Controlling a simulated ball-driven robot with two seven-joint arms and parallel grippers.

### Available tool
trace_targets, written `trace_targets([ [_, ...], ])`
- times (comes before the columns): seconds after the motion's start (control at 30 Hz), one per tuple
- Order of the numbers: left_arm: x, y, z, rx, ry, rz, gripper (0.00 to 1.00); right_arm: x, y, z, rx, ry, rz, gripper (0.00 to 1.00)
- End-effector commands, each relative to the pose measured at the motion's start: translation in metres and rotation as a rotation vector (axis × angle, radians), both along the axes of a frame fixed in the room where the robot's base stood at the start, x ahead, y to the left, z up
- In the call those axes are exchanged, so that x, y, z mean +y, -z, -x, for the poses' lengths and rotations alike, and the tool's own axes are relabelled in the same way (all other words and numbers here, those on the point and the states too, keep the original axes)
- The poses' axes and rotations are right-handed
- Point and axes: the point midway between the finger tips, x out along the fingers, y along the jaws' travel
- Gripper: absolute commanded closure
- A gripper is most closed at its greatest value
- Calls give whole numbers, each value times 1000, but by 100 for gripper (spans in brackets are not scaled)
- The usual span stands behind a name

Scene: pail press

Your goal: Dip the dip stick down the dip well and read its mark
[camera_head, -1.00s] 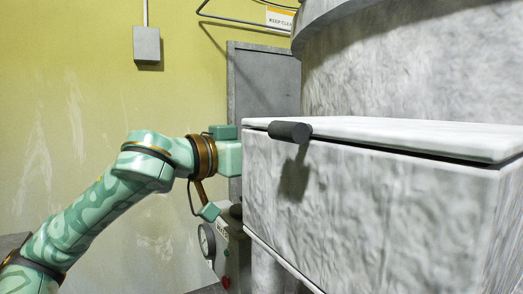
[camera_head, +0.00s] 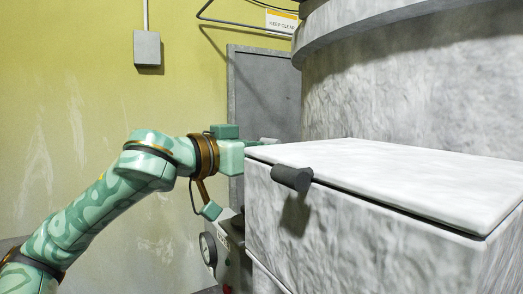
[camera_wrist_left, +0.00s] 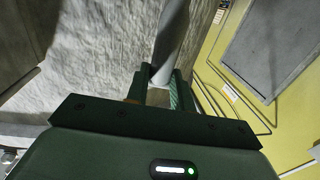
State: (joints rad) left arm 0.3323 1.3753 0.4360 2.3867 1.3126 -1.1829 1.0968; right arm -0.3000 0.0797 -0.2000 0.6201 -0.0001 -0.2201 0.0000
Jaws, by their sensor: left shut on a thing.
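My left gripper (camera_wrist_left: 160,92) is shut on a smooth grey rod, which looks like the dip stick (camera_wrist_left: 172,40). In the left wrist view the rod stands out between the two fingers, and its upper end runs out of the frame. I cannot identify the dip well or read any mark on the stick. My right gripper is in neither view.
The pale, rough box (camera_head: 350,225) with a flat lid (camera_head: 390,175) and a dark round knob (camera_head: 291,178) fills the right front. A large pale cylinder (camera_head: 410,90) rises behind it. A gauge panel (camera_head: 208,248) sits below my left wrist. A grey door (camera_head: 262,95) stands behind.

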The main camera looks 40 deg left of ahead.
Motion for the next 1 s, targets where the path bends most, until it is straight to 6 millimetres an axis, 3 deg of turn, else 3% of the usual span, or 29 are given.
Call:
trace_targets([
  [0.03, 0, -12, 1, -1, 0, 0, 97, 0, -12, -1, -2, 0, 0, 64],
  [1.0, 0, -128, 0, 0, -1, 0, 97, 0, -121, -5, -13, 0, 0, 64],
])
